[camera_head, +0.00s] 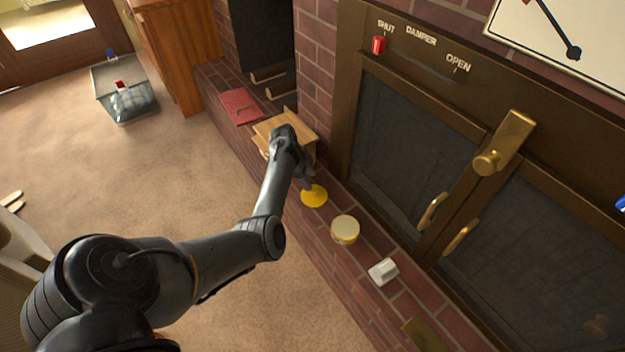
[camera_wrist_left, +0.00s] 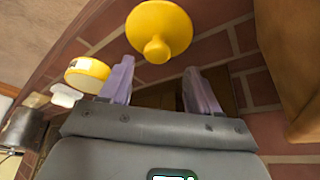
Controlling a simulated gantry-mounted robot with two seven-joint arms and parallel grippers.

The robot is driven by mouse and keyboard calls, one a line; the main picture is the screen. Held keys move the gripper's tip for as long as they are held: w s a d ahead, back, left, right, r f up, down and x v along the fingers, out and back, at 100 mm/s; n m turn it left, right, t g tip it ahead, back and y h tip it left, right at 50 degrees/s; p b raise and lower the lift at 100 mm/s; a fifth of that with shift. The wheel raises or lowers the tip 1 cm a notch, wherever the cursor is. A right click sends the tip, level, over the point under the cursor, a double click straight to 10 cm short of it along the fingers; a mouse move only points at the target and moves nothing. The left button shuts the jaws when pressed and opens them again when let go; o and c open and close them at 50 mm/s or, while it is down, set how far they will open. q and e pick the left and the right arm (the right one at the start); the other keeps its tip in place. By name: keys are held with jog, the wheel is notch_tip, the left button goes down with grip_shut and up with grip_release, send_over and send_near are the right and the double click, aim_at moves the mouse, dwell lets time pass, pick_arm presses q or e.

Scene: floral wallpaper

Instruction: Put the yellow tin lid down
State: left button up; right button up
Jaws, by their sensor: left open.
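The yellow tin lid (camera_head: 313,195) lies on the brick ledge beside the wooden box. In the left wrist view the lid (camera_wrist_left: 160,26) shows its round knob towards the camera, just beyond the fingertips. My left gripper (camera_head: 307,182) is close to the lid, at its upper left edge in the head view. In the wrist view its two fingers (camera_wrist_left: 160,72) are apart with nothing between them. A round yellow tin (camera_head: 345,230) with a pale top stands on the ledge, to the right of the lid; it also shows in the wrist view (camera_wrist_left: 87,74). My right gripper is not in view.
A white object (camera_head: 383,271) sits further along the ledge. A wooden box (camera_head: 287,128) and a red book-like item (camera_head: 240,106) are behind the gripper. Fireplace doors with brass handles (camera_head: 433,211) border the ledge. Carpet lies on its other side.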

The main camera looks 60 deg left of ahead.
pick_arm(q)
jog(key=s+a+r+n+g+y+p, duration=0.1)
jog(key=s+a+r+y+p, duration=0.15)
jog(key=s+r, duration=0.3)
jog(key=s+d+r+n, duration=0.1)
jog(key=s+d, duration=0.4)
jog(key=d, duration=0.8)
jog(key=s+d+r+n, duration=0.2)
jog(key=s+d, duration=0.3)
jog(key=d, duration=0.9)
jog(key=s+d+r+n+t, duration=0.1)
jog(key=s+d, duration=0.4)
jog(key=d, duration=0.9)
jog(key=shift+s+r+n, duration=0.4)
jog(key=shift+r+n, duration=0.15)
jog(key=shift+n, duration=0.05)
